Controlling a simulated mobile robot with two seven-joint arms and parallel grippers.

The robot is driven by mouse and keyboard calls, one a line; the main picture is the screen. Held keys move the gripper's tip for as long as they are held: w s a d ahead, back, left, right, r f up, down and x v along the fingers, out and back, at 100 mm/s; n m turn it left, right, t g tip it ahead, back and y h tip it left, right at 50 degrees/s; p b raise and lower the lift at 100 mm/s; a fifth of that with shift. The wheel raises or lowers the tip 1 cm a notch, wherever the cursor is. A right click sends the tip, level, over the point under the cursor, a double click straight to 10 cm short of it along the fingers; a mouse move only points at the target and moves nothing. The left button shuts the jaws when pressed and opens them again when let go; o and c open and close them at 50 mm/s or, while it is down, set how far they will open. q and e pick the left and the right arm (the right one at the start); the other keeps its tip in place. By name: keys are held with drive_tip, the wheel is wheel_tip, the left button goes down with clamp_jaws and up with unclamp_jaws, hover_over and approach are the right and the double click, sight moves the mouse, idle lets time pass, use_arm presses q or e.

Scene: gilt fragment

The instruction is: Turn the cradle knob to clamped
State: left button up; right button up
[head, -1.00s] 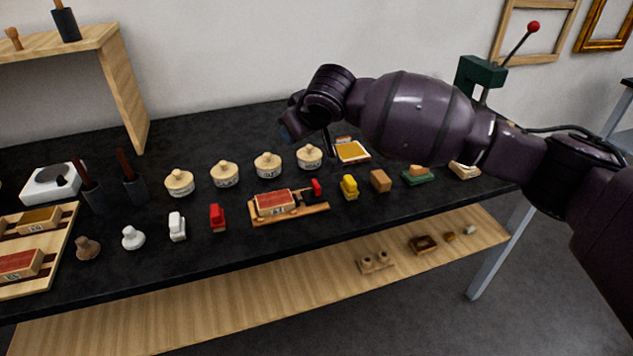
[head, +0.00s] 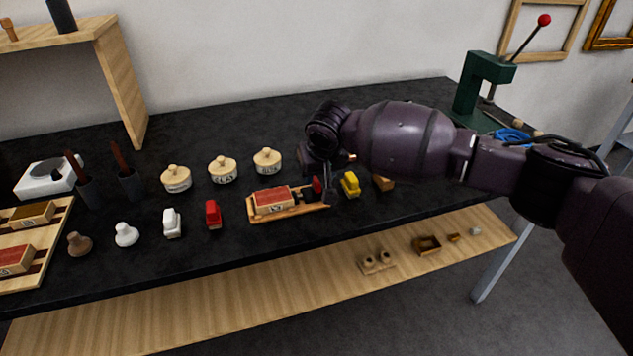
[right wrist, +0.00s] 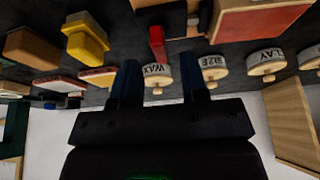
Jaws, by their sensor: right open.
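The wooden cradle (head: 292,215) sits on the black bench and holds a red-topped block (head: 270,199). Its red knob (head: 316,186) is at the right end, partly covered by my right gripper in the head view. My right gripper (head: 318,186) is open, fingers pointing down at that end of the cradle. In the right wrist view the red knob (right wrist: 157,42) shows between and just beyond the two spread fingertips (right wrist: 160,72). I cannot tell whether a finger touches it. The cradle's wooden edge (right wrist: 155,4) is also there. My left gripper is out of view.
A yellow block (head: 350,184) and a brown block (head: 384,183) stand right of the cradle. Lidded pots (head: 267,161) stand behind it. Red (head: 213,214) and white (head: 172,222) pieces are to its left. A green press (head: 480,90) stands at the back right.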

sight(316, 181)
drive_tip(key=shift+b+x, duration=0.4)
drive_tip(key=shift+x, duration=1.35)
clamp_jaws()
